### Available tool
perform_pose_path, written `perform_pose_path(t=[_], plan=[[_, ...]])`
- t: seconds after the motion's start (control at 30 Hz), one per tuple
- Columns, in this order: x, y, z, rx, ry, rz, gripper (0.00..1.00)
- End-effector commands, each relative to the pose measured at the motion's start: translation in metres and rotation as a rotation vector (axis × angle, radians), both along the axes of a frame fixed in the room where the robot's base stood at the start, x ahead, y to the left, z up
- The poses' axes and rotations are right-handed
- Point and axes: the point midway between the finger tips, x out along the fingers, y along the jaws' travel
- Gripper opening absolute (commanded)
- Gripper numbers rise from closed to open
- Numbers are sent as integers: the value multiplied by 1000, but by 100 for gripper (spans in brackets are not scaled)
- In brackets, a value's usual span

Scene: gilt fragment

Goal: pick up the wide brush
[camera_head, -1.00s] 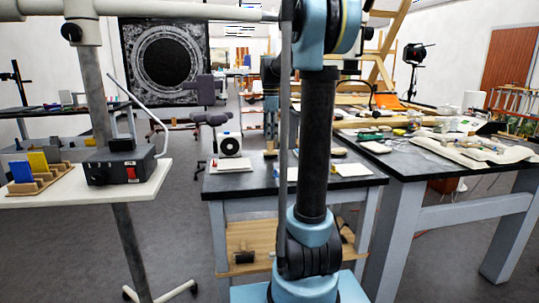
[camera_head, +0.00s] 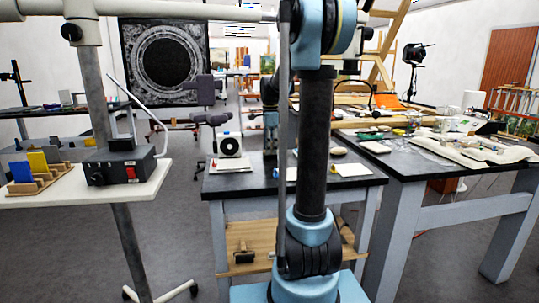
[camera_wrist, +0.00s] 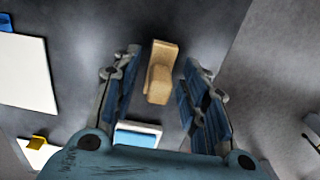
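A tan wooden piece with a block-like end and a narrower part (camera_wrist: 161,72) lies on the dark tabletop in the wrist view. It looks like the wide brush, but I see no bristles clearly. My gripper (camera_wrist: 162,58) is open, with one blue-padded finger on each side of the tan piece. I see a gap on both sides and cannot tell how far above the table the fingertips are. In the head view my gripper (camera_head: 270,148) is over the back of the dark table and hides the piece.
A blue-and-white block (camera_wrist: 137,134) lies near my gripper's palm. White sheets (camera_wrist: 25,72) lie at the left, and the table edge is at the right. In the head view a white fan-like box (camera_head: 230,144) stands left of my gripper on the dark table (camera_head: 235,185).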

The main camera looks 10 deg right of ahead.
Motion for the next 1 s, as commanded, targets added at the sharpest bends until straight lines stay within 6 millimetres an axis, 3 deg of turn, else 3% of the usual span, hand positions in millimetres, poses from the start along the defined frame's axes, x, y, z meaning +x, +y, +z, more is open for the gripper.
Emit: perform_pose_path(t=[0.03, 0.13, 0.57, 1.0], plan=[[0, 0, 0, 0, 0, 0, 22], [0, 1, 0, 0, 0, 1, 0], [0, 1, 6, 0, 0, 2, 0], [0, 1, 76, 0, 0, 1, 0]])
